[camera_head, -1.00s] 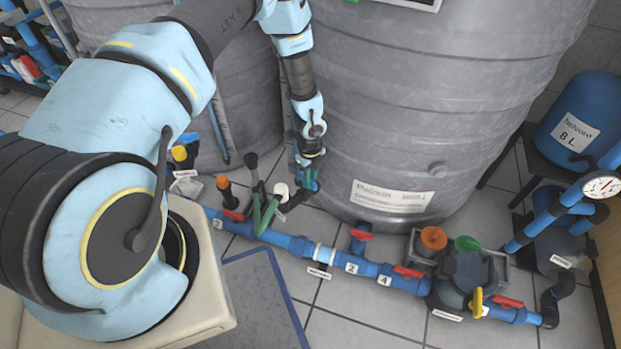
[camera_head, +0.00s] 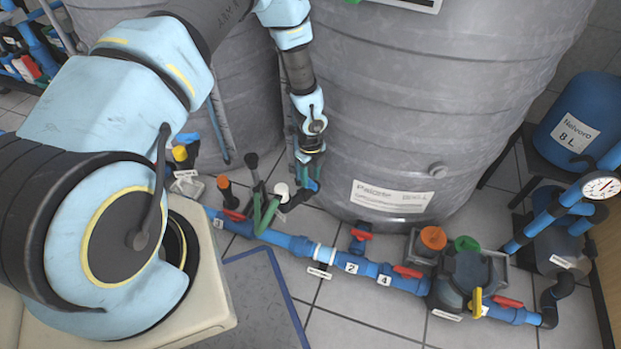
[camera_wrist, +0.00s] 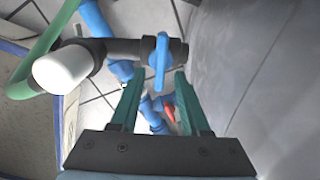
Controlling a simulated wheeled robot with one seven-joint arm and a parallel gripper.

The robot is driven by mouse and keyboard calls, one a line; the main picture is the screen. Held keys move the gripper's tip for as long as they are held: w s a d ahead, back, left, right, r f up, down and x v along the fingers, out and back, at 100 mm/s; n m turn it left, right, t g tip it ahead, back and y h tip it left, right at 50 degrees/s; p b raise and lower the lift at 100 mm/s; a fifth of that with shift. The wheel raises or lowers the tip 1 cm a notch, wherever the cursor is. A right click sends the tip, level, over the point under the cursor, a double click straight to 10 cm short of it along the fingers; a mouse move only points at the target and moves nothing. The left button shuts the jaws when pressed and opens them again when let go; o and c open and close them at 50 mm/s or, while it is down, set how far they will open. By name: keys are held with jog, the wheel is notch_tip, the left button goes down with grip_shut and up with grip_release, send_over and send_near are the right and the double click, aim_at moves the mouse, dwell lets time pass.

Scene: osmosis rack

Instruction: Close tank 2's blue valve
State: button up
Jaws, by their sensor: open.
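The blue valve handle (camera_wrist: 161,62) sits on a dark pipe fitting, with its long lever running up and down in the wrist view. My gripper (camera_wrist: 158,78) is open, with its two green fingers on either side of the handle's lower end. I cannot tell whether either finger touches it. In the head view my gripper (camera_head: 306,178) hangs low at the left side of the large grey tank (camera_head: 420,100). The valve is mostly hidden there by the gripper.
A white cap (camera_wrist: 62,70) on the dark pipe lies left of the handle in the wrist view. A blue floor pipe (camera_head: 290,243) with red-handled valves (camera_head: 361,235) runs in front of the tank. A green hose (camera_head: 266,215) stands left of the gripper. The tank wall is close on the right.

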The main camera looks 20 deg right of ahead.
aim_at(310, 181)
notch_tip(310, 181, up, 9)
jog(key=p, duration=0.1)
jog(key=shift+p, duration=0.35)
jog(key=shift+r, duration=0.1)
jog(key=w+a+r+n+t, duration=0.1)
jog(key=w+a+r+n, duration=0.2)
jog(key=a+r+n, duration=0.6)
jog(key=w+a+r+n, duration=0.3)
jog(key=a+r+n, duration=0.2)
jog(key=a+r, duration=0.4)
jog(key=s+a+r+n, duration=0.9)
jog(key=a+r+n, duration=0.4)
jog(key=n, duration=0.3)
notch_tip(310, 181, up, 26)
jog(key=p, duration=2.6)
jog(key=shift+r+n+t, duration=0.15)
jog(key=shift+n+t, duration=0.15)
jog(key=shift+n, duration=0.1)
